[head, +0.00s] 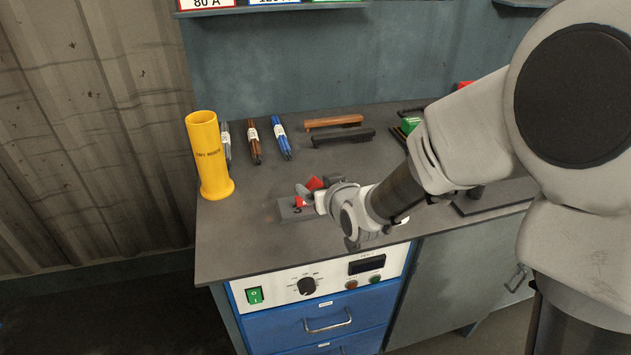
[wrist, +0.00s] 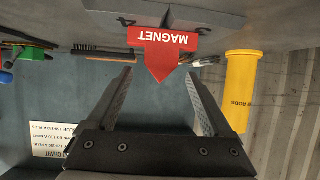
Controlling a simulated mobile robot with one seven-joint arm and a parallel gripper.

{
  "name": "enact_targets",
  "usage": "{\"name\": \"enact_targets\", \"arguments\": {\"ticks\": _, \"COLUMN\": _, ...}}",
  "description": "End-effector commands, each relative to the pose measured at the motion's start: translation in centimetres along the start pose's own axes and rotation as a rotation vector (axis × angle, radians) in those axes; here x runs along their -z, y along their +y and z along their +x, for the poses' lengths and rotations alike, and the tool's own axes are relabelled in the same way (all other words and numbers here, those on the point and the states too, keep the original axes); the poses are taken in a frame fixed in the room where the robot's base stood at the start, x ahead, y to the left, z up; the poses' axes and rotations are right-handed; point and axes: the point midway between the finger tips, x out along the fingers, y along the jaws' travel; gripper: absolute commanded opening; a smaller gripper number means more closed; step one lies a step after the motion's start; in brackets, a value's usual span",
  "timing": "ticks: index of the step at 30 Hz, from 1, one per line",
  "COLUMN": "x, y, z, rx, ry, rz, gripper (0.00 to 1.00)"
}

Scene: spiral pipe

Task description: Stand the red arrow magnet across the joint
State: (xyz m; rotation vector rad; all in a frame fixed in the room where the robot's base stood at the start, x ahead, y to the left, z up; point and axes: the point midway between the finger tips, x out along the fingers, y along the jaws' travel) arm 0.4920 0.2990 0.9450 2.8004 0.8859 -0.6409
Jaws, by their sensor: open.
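The red arrow magnet (wrist: 163,48), lettered MAGNET, shows upside down in the wrist view. Its broad end meets the grey plates (wrist: 215,20) at the dark line of their joint (wrist: 169,17), and its point faces away from them, between my fingers. My gripper (wrist: 160,76) is open, one finger on each side of the point, with gaps visible on both sides. In the head view, the red magnet (head: 314,184) shows behind my gripper (head: 312,199), low over the grey plate (head: 290,215). My wrist hides part of the magnet and the joint there.
A yellow rod tube (head: 208,160) stands at the bench's left edge. Several rod bundles (head: 282,140) and two brushes (head: 335,123) lie behind the plates. A green object (head: 411,125) is at the right. The bench front left (head: 235,245) is clear.

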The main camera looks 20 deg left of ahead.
Motion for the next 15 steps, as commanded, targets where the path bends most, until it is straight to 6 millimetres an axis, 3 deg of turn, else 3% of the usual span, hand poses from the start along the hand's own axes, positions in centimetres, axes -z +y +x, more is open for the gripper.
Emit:
{"name": "enact_targets", "arguments": {"ticks": 6, "x": 0.2, "y": 0.0, "z": -4.5, "rx": -0.001, "ry": 0.003, "rz": -0.001, "gripper": 0.85}}
{"name": "enact_targets", "arguments": {"ticks": 15, "x": 0.1, "y": 0.0, "z": -8.2, "rx": 0.0, "ry": 0.001, "rz": -0.001, "gripper": 0.85}}
